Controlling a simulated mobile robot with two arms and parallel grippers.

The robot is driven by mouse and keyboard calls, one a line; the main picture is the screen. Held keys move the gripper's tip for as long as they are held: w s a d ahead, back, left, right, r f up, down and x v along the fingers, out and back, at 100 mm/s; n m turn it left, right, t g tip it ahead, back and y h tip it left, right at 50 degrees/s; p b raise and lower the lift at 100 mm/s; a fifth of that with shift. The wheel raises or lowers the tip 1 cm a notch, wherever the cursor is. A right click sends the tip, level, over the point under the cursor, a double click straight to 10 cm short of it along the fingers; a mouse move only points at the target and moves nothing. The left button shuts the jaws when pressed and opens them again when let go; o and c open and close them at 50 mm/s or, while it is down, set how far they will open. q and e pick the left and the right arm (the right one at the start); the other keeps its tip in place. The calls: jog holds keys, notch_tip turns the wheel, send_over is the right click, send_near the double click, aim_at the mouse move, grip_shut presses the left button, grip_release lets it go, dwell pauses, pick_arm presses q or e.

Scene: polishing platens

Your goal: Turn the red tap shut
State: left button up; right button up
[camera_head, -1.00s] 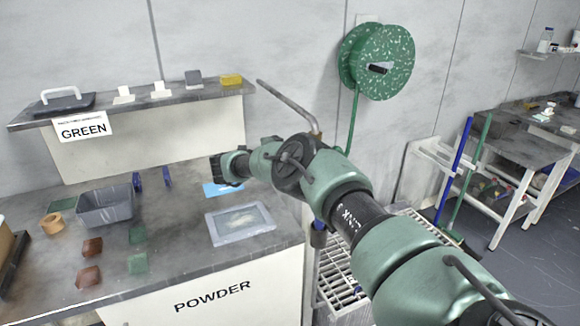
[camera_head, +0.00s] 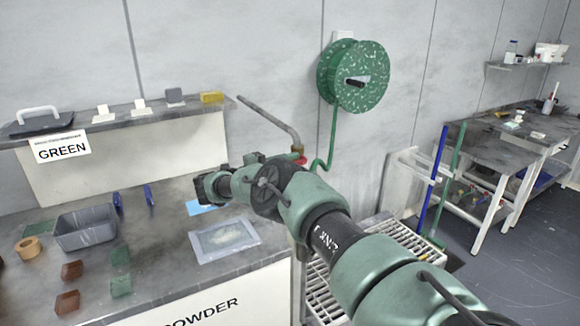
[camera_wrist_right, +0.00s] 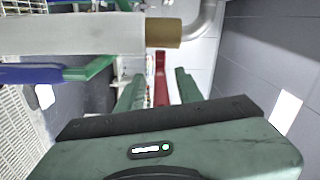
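The red tap (camera_head: 299,159) sits at the lower end of the bent grey pipe (camera_head: 270,118), beside the green hose. Only a small red part shows above my right arm in the head view. In the right wrist view the red handle (camera_wrist_right: 161,80) appears between the two green fingers of my right gripper (camera_wrist_right: 158,92). The fingers are apart, one on each side of it in the picture, with no visible contact. I cannot tell how deep the handle sits between them. In the head view my right arm hides most of the gripper. My left gripper is out of view.
A green hose reel (camera_head: 353,76) hangs on the wall. A white slatted rack (camera_head: 404,241) and blue and green poles (camera_head: 432,180) stand right of the arm.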

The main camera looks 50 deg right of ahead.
jog(key=b+v, duration=0.2)
jog(key=v, duration=0.5)
jog(key=shift+a+b, duration=0.35)
jog(key=shift+w+a, duration=0.1)
jog(key=shift+w, duration=0.05)
